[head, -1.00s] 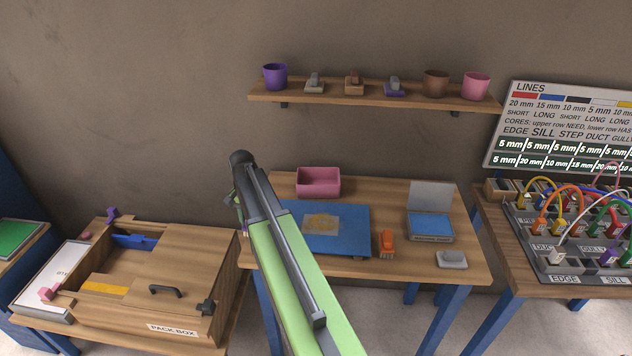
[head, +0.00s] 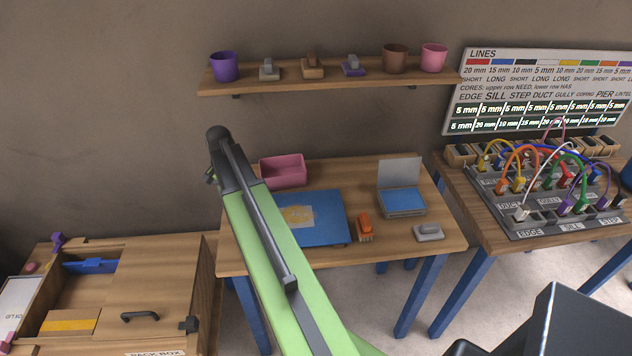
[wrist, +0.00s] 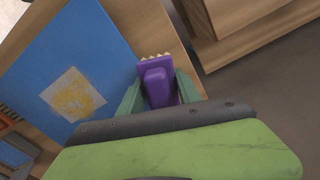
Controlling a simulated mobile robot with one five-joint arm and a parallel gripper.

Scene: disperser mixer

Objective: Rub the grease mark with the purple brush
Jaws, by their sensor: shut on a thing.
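The purple brush (wrist: 156,82) is between the green fingers of my gripper (wrist: 158,92) in the wrist view, its pale tufts pointing away from my wrist. My gripper is shut on it. The grease mark (wrist: 73,95) is a yellowish smear on a pale square on the blue board, left of the brush and apart from it. The mark also shows in the head view (head: 298,215), just right of my arm. My gripper is mostly hidden behind my arm there. The brush appears off the board's edge, near the table's left side.
The blue board (head: 325,222) lies on the wooden table (head: 390,240). A pink bin (head: 283,170), an orange brush (head: 364,228), a grey block (head: 429,232) and an open blue-lined box (head: 402,200) stand around it. The pack box (head: 165,290) is at left; a shelf (head: 330,78) hangs above.

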